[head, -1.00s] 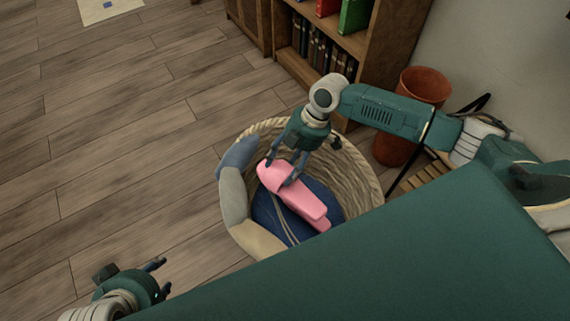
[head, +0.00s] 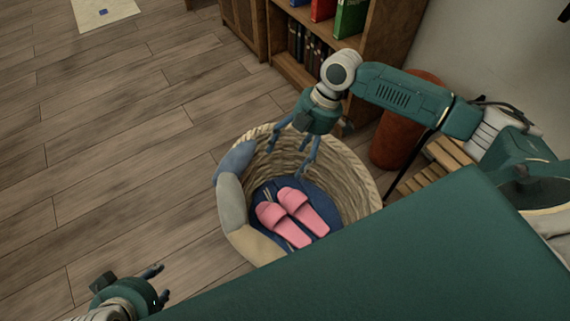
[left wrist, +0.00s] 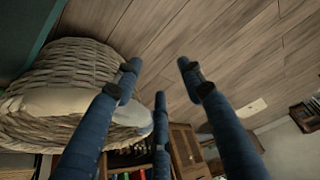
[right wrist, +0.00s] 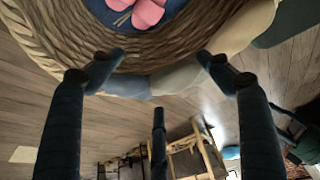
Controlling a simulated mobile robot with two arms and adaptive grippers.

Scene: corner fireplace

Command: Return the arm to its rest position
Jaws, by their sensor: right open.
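My right gripper (head: 293,155) is open and empty above the far side of the wicker basket (head: 352,180), with its arm reaching in from the right. In the right wrist view its spread fingers (right wrist: 155,70) have nothing between them. Two pink slippers (head: 292,215) lie side by side on dark blue cloth in the basket, apart from the fingers; they also show at the top of the right wrist view (right wrist: 148,10). My left gripper (head: 158,284) is low at the left, outside the basket. Its fingers are spread and empty in the left wrist view (left wrist: 158,72).
A wooden bookcase (head: 385,35) with books stands behind the basket. A terracotta pot (head: 392,145) and a slatted wooden piece (head: 440,165) are right of it, near my right arm. A pale cushion-like roll (head: 238,210) lines the basket's left rim.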

